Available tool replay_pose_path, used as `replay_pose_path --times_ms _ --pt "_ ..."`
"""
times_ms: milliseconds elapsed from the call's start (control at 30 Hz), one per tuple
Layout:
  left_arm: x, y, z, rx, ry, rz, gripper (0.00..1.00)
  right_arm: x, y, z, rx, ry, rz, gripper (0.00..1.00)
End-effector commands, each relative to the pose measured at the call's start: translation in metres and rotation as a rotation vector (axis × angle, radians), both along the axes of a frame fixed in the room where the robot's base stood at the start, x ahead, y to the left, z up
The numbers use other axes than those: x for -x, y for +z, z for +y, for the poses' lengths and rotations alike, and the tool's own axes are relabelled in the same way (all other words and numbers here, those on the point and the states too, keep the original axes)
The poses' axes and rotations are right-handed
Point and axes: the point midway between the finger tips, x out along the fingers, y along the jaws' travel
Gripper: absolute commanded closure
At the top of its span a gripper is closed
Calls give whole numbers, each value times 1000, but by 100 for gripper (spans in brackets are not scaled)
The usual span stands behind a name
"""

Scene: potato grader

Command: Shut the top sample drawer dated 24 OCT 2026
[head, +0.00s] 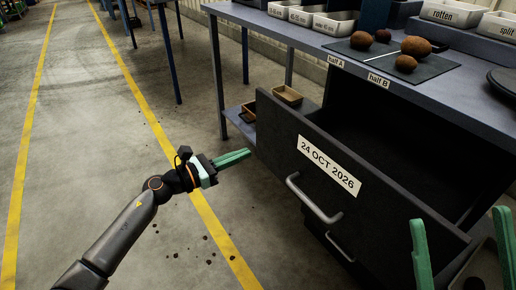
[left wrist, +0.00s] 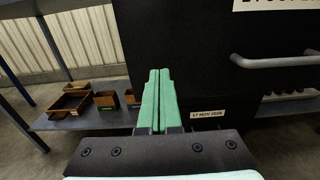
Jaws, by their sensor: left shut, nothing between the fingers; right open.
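The top sample drawer (head: 272,127) is pulled out from under the bench. Its dark front carries a white label (head: 328,166) reading 24 OCT 2026 and a grey bar handle (head: 312,200). In the left wrist view the drawer front (left wrist: 185,40), its handle (left wrist: 275,62) and the cut-off label (left wrist: 277,4) show at upper right. My left gripper (head: 249,153) is shut and empty, its green fingertips close to the front's left edge; contact cannot be told. My right gripper (head: 459,215) is open at the lower right, by the drawer's right end.
A lower drawer has a handle (head: 340,247) and a label (left wrist: 207,114) reading 17 NOV 2026. The bench top (head: 300,38) holds a dark mat (head: 440,68) with several potatoes and white bins (head: 450,13). Small brown trays (left wrist: 72,104) sit on a low shelf.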

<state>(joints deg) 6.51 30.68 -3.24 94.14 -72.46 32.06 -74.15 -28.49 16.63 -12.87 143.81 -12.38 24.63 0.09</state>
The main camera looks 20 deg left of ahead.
Motion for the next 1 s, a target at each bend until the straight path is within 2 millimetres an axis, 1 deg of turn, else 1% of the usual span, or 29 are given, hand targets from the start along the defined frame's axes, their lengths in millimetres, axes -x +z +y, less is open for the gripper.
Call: replay_pose_path --times_ms 33,100,200,333,500,1000 --pt "-9 1 -6 3 0 -3 100 0 -1 0 -1 1 0 10" --pt "-18 1 -13 4 -1 -2 100 0 -2 0 -1 1 2 10" --pt "-29 0 -22 3 -1 -1 100 0 -3 0 -3 2 3 10" --pt "-40 0 -29 4 0 0 100 0 -5 0 -5 3 5 10" --pt "-45 0 -33 2 1 1 100 -1 -5 0 -6 4 5 10" --pt "-48 0 -35 2 0 0 100 0 -7 1 -6 7 6 10"
